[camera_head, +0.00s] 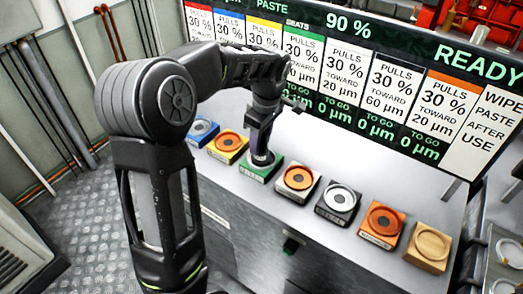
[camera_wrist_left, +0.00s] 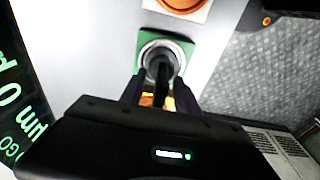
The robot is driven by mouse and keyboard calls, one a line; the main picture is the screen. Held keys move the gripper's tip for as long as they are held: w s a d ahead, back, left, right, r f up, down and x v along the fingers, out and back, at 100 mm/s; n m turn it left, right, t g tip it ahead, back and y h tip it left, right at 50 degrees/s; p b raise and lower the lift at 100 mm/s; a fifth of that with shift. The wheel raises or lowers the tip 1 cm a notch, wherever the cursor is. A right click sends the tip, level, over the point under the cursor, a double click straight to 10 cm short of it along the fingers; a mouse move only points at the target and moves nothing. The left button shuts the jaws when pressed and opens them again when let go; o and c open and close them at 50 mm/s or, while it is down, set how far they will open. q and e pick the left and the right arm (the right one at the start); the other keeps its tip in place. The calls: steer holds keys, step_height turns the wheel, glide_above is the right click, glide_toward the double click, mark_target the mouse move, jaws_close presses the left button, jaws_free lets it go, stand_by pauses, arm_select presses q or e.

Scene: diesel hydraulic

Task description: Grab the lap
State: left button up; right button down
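The lap (camera_head: 262,157) appears as a round, pale-rimmed piece on a green block in the row on the bench. In the left wrist view it shows as a pale ring with a dark upright handle (camera_wrist_left: 158,72). My left gripper (camera_head: 262,135) points down directly over it. In the wrist view the two dark fingers (camera_wrist_left: 159,92) stand apart on either side of the handle, with gaps visible. Much of the handle is hidden by my gripper in the head view. My right gripper is out of view.
Blocks with round discs stand in a row: blue (camera_head: 202,132), yellow (camera_head: 228,146), orange-topped white (camera_head: 298,182), dark grey (camera_head: 338,202), orange (camera_head: 382,223) and wooden (camera_head: 428,247). A display board (camera_head: 350,80) rises behind. The bench front is clear.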

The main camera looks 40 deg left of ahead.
arm_select(q)
steer(key=shift+c, duration=0.2)
jaws_close()
stand_by(1.1)
